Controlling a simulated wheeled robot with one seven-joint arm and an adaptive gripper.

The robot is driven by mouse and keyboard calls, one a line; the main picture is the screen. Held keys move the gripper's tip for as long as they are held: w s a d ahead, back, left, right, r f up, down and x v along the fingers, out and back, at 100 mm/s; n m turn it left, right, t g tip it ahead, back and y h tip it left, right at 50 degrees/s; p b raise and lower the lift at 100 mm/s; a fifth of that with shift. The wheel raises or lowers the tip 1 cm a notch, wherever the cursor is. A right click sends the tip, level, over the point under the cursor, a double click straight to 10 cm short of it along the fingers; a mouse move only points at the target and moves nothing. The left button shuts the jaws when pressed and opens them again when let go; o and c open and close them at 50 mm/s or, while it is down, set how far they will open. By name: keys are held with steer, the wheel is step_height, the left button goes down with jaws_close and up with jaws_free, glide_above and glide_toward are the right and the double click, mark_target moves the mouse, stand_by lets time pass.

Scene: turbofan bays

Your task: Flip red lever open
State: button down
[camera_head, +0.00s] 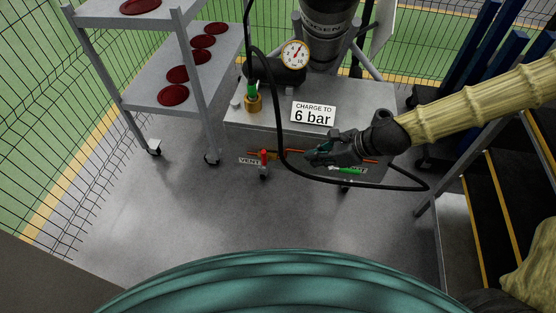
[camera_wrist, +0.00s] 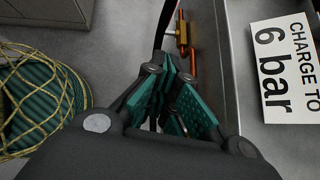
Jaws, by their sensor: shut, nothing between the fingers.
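The red lever (camera_head: 264,158) stands upright on the copper pipe along the front of the grey cart, beside the VENT label (camera_head: 249,160). My gripper (camera_head: 310,155) is to the right of the lever and apart from it, in front of the cart under the sign. Its teal fingers (camera_wrist: 175,95) are shut and empty in the wrist view. Beyond them a brass valve body (camera_wrist: 182,35) sits on the copper pipe. I cannot make out the red lever in the wrist view.
A black hose (camera_head: 282,130) loops in front of the cart and passes close by my gripper. A green lever (camera_head: 346,169) is to the right, partly behind the hose. A sign reading "CHARGE TO 6 bar" (camera_head: 313,114) and a gauge (camera_head: 295,54) are above. A shelf trolley (camera_head: 190,83) stands left.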

mark_target(264, 158)
steer(key=shift+f, duration=0.15)
steer(key=a+r+x, duration=0.2)
steer(key=x, duration=1)
steer(key=shift+w+f+p, duration=0.2)
steer(key=shift+w+p, duration=0.25)
steer(key=shift+w, duration=0.05)
steer(key=shift+a, duration=0.15)
steer(key=shift+r+p, duration=0.25)
steer(key=shift+p, duration=0.25)
steer(key=shift+a+h, duration=0.2)
steer(key=shift+h, duration=0.1)
